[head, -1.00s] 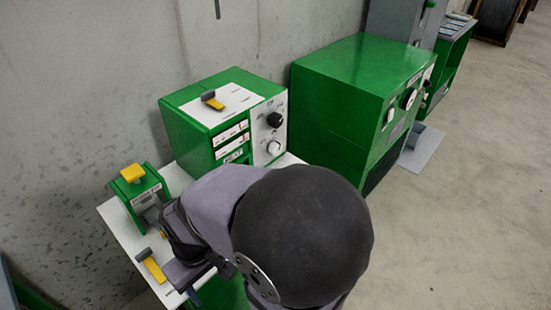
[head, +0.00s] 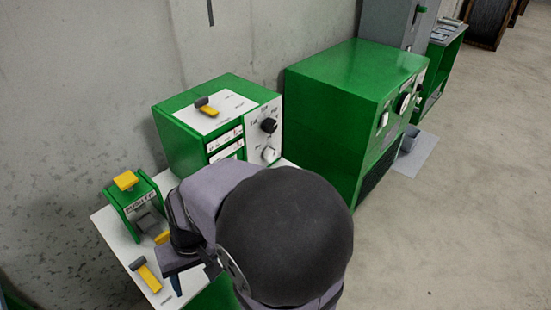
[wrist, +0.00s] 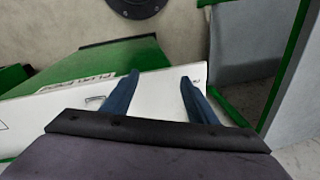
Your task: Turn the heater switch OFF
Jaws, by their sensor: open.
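No control in view is readable as the heater switch. Candidates in the head view are a yellow and grey lever (head: 208,107) on top of a green box and another yellow and grey lever (head: 146,273) on the white table. The green box's white front has a black knob (head: 268,125) and a white knob (head: 269,154). My gripper (head: 176,285) is low over the table, right of the table lever and apart from it. In the wrist view its two blue fingers (wrist: 158,98) are spread with nothing between them, over a white panel (wrist: 75,112).
A small green device with a yellow top (head: 125,180) stands at the table's left, close to my wrist. A large green cabinet (head: 340,100) stands to the right. A concrete wall is behind. Open floor (head: 450,230) lies at the right. My arm hides much of the table.

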